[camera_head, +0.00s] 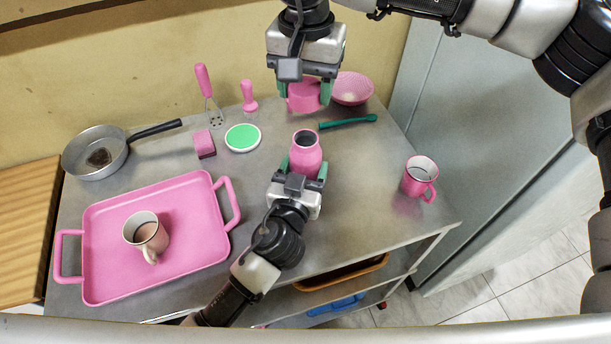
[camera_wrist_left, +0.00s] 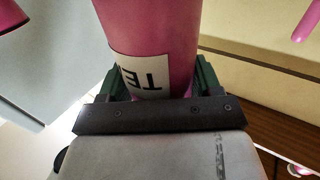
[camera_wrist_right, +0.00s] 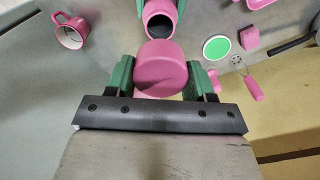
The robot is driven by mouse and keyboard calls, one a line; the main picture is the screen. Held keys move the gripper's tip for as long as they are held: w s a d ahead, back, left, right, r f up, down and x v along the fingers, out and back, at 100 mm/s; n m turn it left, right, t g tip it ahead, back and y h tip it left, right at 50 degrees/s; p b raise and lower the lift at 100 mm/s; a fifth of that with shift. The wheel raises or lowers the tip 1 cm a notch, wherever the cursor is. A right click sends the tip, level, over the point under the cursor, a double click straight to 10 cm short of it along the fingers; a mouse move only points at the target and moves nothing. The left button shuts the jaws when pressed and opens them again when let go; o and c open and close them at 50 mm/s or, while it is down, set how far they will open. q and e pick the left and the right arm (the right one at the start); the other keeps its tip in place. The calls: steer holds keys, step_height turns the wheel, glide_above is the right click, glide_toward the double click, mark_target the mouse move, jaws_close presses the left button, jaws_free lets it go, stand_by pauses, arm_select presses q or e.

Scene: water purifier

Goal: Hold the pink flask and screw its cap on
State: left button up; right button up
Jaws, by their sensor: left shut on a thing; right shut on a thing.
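My left gripper (camera_head: 304,178) is shut on the flask body; in the left wrist view the flask (camera_wrist_left: 150,40) with a white label fills the space between the fingers. My right gripper (camera_head: 305,90) is shut on the pink cap (camera_head: 303,98), apart from the flask and beyond its mouth in the head view. The right wrist view shows the cap (camera_wrist_right: 161,68) between the green fingers, with the open flask mouth (camera_wrist_right: 160,30) just past it.
A pink bowl (camera_head: 352,88) and a green spoon (camera_head: 347,122) lie right of the flask. A pink mug (camera_head: 419,178) stands near the right edge. A green-topped dish (camera_head: 243,138), a pink sponge (camera_head: 204,144), a pan (camera_head: 97,152) and a pink tray (camera_head: 105,270) holding a mug (camera_head: 146,234) are left.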

glide_above(306, 136)
steer(key=shift+f, duration=2.45)
steer(key=shift+f, duration=0.15)
steer(key=shift+f, duration=0.75)
steer(key=shift+f, duration=0.55)
